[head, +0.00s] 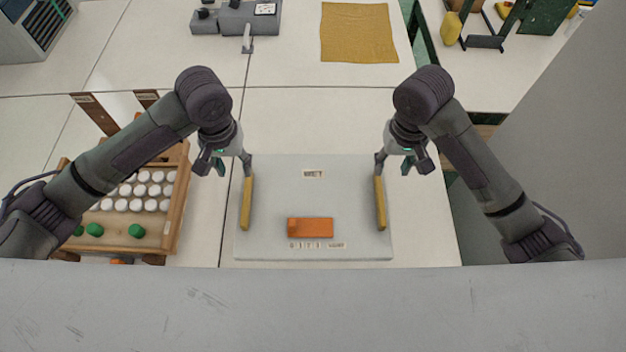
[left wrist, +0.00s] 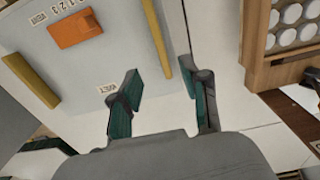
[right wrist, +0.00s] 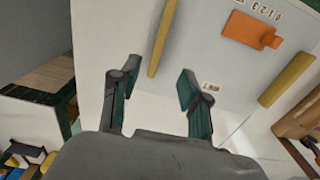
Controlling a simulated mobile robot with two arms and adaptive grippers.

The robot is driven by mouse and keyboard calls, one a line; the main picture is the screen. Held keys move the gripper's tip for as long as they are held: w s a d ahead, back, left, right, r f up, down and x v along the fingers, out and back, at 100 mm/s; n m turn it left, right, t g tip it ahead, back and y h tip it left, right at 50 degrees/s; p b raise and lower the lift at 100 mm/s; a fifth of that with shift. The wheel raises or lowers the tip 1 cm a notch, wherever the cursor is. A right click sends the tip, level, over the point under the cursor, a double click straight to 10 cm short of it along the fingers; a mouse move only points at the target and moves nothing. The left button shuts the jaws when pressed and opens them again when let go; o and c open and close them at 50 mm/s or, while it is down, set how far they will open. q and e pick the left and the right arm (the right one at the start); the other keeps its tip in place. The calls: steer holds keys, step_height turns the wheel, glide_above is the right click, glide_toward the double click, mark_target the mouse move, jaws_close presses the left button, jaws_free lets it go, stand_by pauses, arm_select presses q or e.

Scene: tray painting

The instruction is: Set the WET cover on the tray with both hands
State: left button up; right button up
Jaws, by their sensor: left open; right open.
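The WET cover (head: 265,185) is a flat pale grey panel lying level on the white table, with a small WET label, an orange block (head: 310,228) and a yellow bar along each side. My left gripper (head: 234,163) is open at the far end of the left yellow bar (head: 246,203); in the left wrist view this bar (left wrist: 157,40) lies ahead between the fingers. My right gripper (head: 393,164) is open at the far end of the right bar (head: 380,203), which also lies between its fingers ahead (right wrist: 162,40). Contact cannot be told.
A wooden rack (head: 176,215) with white and green round pieces stands left of the panel, under my left arm. A mustard cloth (head: 358,32) and a grey device (head: 250,18) lie at the back. The table between them and the panel is clear.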

mark_target(246, 195)
arm_select(q)
steer(key=f, duration=1.3)
steer(key=shift+s+f, duration=0.2)
steer(key=shift+f, duration=0.2)
arm_select(e)
steer(key=f, duration=1.4)
steer(key=shift+s, duration=0.2)
arm_select(q)
jaws_close()
arm_select(e)
jaws_close()
steer(key=shift+r, duration=0.1)
